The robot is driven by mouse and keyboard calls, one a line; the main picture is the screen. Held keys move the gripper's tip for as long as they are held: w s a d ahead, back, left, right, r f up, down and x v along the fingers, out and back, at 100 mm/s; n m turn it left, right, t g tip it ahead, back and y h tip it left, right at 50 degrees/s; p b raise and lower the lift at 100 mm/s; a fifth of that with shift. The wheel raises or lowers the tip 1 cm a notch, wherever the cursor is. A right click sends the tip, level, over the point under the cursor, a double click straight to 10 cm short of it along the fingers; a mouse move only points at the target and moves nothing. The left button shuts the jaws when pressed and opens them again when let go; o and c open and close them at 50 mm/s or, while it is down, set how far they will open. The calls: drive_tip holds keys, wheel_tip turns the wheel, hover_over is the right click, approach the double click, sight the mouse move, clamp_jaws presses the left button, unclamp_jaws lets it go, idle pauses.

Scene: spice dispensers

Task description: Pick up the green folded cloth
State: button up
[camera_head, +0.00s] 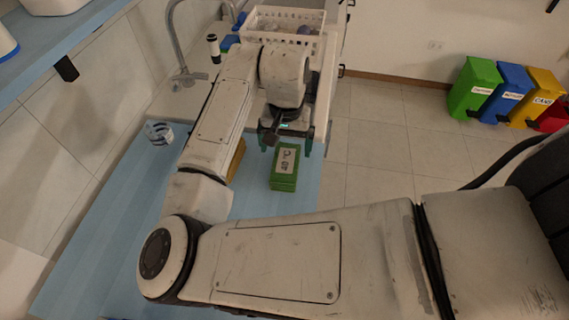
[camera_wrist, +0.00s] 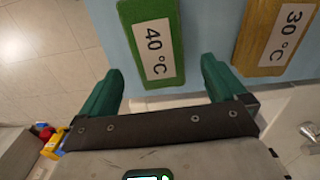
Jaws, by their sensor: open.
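The green folded cloth (camera_head: 284,168) lies on the blue counter, near its right edge, in the head view. It has a white label reading 40 °C. In the wrist view the green cloth (camera_wrist: 151,45) is at the top middle, ahead of and between the two fingers. My gripper (camera_head: 289,146) is just beyond the cloth in the head view, with its two green fingers apart. In the wrist view my gripper (camera_wrist: 160,84) is open with nothing between its fingertips. Whether the fingertips are level with the cloth is hard to tell.
A yellow-brown cloth (camera_wrist: 269,35) labelled 30 °C lies right of the green one in the wrist view; in the head view my arm partly hides it. A white basket (camera_head: 283,28) and tap (camera_head: 183,60) stand behind. Coloured bins (camera_head: 497,92) stand on the floor at right.

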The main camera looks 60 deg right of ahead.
sight(287, 156)
drive_tip(key=shift+d+f+p, duration=0.1)
drive_tip(key=shift+f+p, duration=0.45)
drive_tip(key=shift+f, duration=2.15)
drive_tip(key=shift+c, duration=0.3)
drive_tip(key=c, duration=1)
